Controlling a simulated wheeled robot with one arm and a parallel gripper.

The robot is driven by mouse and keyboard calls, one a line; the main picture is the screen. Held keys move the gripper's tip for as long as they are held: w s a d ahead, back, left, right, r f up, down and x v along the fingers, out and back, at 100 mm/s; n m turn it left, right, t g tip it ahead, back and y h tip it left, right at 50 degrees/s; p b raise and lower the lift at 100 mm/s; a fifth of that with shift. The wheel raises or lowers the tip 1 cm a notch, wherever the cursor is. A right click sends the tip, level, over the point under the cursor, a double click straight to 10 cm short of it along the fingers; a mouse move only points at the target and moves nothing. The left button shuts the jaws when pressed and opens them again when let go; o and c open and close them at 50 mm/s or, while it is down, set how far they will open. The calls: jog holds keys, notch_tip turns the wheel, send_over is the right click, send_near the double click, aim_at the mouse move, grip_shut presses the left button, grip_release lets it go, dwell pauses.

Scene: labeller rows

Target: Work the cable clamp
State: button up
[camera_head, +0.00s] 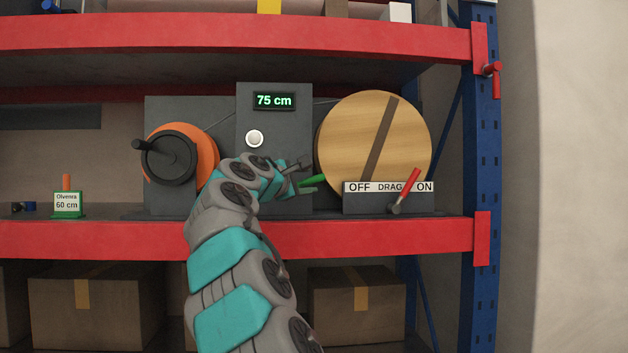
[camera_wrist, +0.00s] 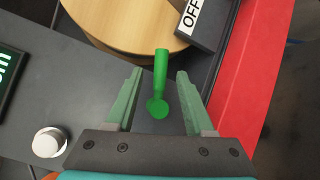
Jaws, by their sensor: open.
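A bright green lever (camera_head: 315,181) with a round pivot end sticks out from the grey machine, left of the wooden reel. I take it as the cable clamp's handle; no label on it shows. In the wrist view the green lever (camera_wrist: 160,78) lies between the two fingers of my gripper (camera_wrist: 159,73), with a visible gap on each side. My gripper (camera_head: 301,173) is open and holds nothing. In the head view my arm hides part of the machine around the clamp. The cable at the clamp cannot be made out.
A display (camera_head: 274,100) reads 75 cm above a white button (camera_head: 254,138). A wooden reel (camera_head: 405,130) stands right, with a red drag lever (camera_head: 411,182) leaning towards ON. A black crank (camera_head: 168,158) sits on an orange wheel at left. A green stand (camera_head: 67,203) reads Olvenra 60 cm.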

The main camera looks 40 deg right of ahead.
aim_at(313, 180)
jog(key=shift+p+x, duration=0.3)
jog(key=shift+x, duration=1.65)
grip_shut()
jog(key=shift+f, duration=0.1)
